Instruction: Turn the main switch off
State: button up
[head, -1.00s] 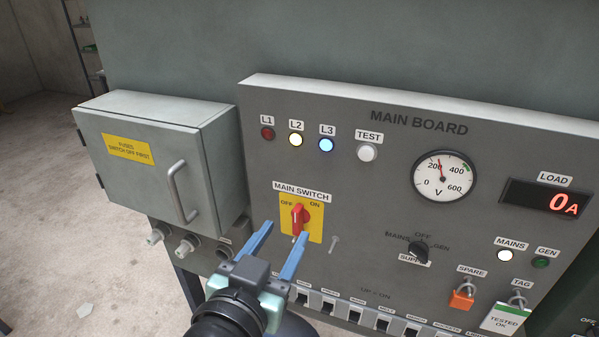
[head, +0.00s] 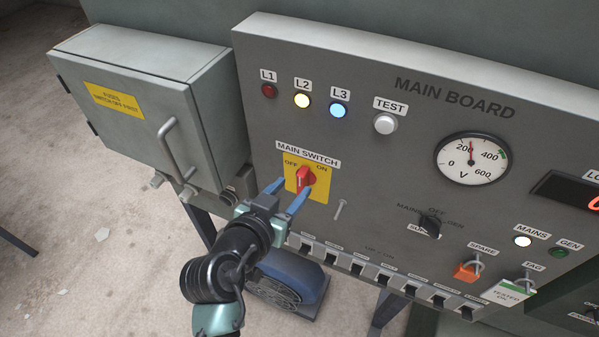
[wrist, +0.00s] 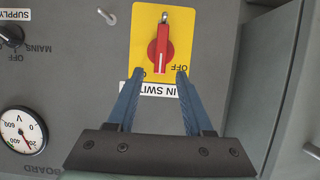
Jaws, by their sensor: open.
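The main switch is a red knob (head: 305,179) on a yellow plate (head: 318,195), with OFF marked at left and ON at right. In the wrist view, which is upside down, the red knob (wrist: 161,48) stands nearly in line with the gap between my fingers. Its marked end points towards the label side, between the two words, leaning slightly to ON. My gripper (head: 290,189) is open and empty. Its blue fingers also show in the wrist view (wrist: 158,78), with tips just short of the knob, one to each side. I see no contact with the knob.
A grey fuse box (head: 135,140) with a handle juts out left of the board. A small bolt-like pin (head: 340,209) sticks out right of the switch. A row of breakers (head: 357,267) runs below, and a black supply selector (head: 430,226) is at right. L1 is dark; L2 and L3 are lit.

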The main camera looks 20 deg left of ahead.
aim_at(300, 179)
jog(key=shift+p+x, duration=0.5)
jog(key=shift+x, duration=1.95)
jog(key=shift+r, duration=0.1)
grip_shut()
